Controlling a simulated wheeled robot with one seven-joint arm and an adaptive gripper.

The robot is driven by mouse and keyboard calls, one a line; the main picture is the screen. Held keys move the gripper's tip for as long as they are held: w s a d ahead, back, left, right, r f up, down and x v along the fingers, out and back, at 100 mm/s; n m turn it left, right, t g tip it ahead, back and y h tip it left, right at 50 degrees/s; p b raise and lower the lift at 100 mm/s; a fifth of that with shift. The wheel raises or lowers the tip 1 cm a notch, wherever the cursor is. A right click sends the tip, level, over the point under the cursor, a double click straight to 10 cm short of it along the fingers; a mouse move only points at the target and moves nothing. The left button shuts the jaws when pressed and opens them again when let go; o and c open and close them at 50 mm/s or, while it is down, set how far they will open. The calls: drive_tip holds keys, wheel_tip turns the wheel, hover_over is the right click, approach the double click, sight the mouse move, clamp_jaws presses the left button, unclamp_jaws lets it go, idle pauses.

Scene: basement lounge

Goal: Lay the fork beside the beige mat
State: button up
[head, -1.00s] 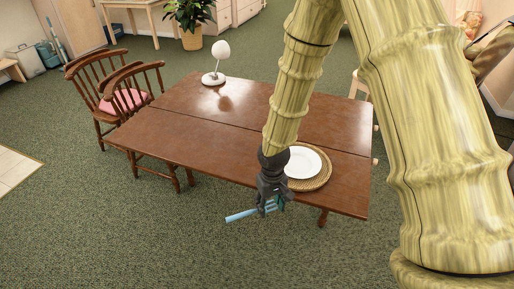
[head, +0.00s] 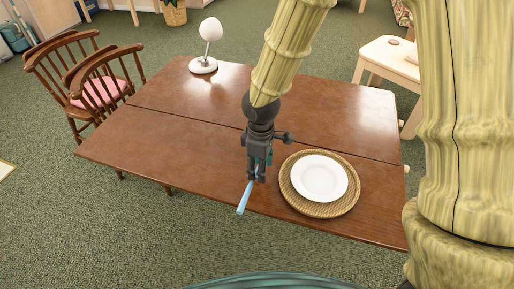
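My gripper (head: 256,175) is shut on a light blue fork (head: 243,199) and points down near the front edge of the table. The fork's handle sticks out toward the lower left, by the table's front edge; its other end is hidden by the gripper. The round beige woven mat (head: 291,200) lies on the brown wooden table to the right of my gripper, with a white plate (head: 319,178) on it. The gripper is left of the mat, apart from it in the picture. I cannot tell whether the fork touches the table.
The table (head: 150,148) has bare surface left of the mat. A white lamp (head: 204,66) stands at its back left. Wooden chairs (head: 110,85) stand at the left end, and a pale stool (head: 392,62) is behind at the right.

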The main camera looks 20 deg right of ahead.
drive_tip(key=w+d, duration=0.1)
drive_tip(key=w, duration=0.2)
drive_tip(key=w+d+p, duration=0.1)
drive_tip(key=w, duration=0.3)
drive_tip(key=w+d+f, duration=0.1)
drive_tip(key=w, duration=0.3)
drive_tip(key=shift+w+d, duration=0.1)
drive_tip(key=shift+d, duration=0.25)
drive_tip(key=shift+f+p, duration=0.4)
drive_tip(key=shift+f, duration=1.45)
drive_tip(key=shift+f, duration=0.1)
drive_tip(key=o, duration=0.9)
drive_tip(key=shift+c, duration=0.2)
wheel_tip(320, 180, up, 12)
